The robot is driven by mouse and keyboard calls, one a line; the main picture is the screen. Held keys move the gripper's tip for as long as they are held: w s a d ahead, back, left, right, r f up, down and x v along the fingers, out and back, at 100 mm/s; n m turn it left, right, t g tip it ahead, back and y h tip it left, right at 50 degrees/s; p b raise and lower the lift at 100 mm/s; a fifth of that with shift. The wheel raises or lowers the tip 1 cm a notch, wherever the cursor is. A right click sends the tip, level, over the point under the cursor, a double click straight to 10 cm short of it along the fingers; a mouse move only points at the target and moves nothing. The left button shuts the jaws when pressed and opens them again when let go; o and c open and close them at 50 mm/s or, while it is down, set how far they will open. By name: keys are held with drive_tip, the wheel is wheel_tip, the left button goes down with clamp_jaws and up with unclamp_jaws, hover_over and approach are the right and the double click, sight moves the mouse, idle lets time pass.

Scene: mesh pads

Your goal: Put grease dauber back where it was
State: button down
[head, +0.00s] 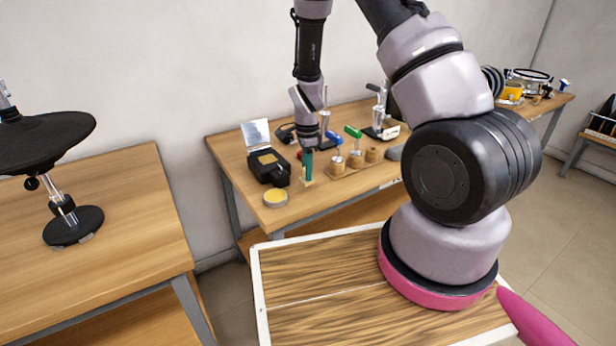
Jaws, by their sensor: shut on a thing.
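My gripper (308,151) points down over the left part of the workbench (238,160). It is shut on a slim upright teal thing (308,167), which looks like the grease dauber. A pale tan piece shows at its lower end; I cannot tell whether it is the dauber's own tip or a block on the bench, nor whether it touches the bench. Just to the right stands a wooden holder row (345,171). A blue-handled tool (335,139) and a green-handled tool (353,132) stand in it. A round wooden holder (372,154) at its right end looks empty.
An open black case (267,167) and a round yellow-topped tin (275,197) stand left of my gripper. A metal hand-lever device (381,115) stands behind right. A black disc on a stand (45,140) is on the left table.

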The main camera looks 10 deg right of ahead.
drive_tip(key=shift+f, duration=1.2)
drive_tip(key=shift+f, duration=0.15)
drive_tip(key=c, duration=0.6)
unclamp_jaws()
